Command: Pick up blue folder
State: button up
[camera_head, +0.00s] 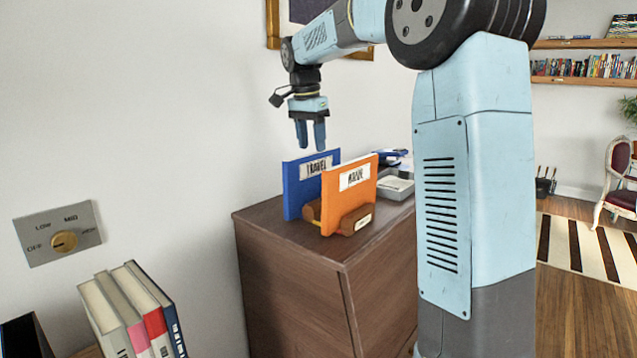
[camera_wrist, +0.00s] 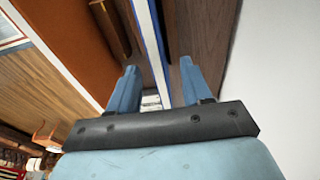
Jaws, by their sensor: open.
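The blue folder (camera_head: 297,187), with a white "TRAVEL" label, stands upright in a wooden holder (camera_head: 350,219) on the brown cabinet. An orange folder (camera_head: 345,190) stands in front of it and hides part of it. My gripper (camera_head: 311,148) is open and empty, pointing down just above the blue folder's top edge. In the wrist view the blue folder (camera_wrist: 152,45) shows edge-on as a thin white and blue strip. It runs toward the gap between my two fingers (camera_wrist: 155,88). The orange folder (camera_wrist: 55,30) is at the left there.
The brown cabinet top (camera_head: 280,222) has bare room at its left. A grey tray (camera_head: 394,187) and dark items lie behind the orange folder. Several books (camera_head: 135,310) stand at the lower left. The wall (camera_head: 150,110) is close behind the blue folder.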

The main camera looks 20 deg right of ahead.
aim_at(315, 169)
jog(key=shift+w+d+f, duration=0.1)
jog(key=shift+d+f, duration=0.1)
jog(key=shift+f, duration=1.75)
jog(key=shift+d+f, duration=0.2)
jog(key=shift+f, duration=1.7)
jog(key=shift+d+f, duration=0.1)
grip_shut()
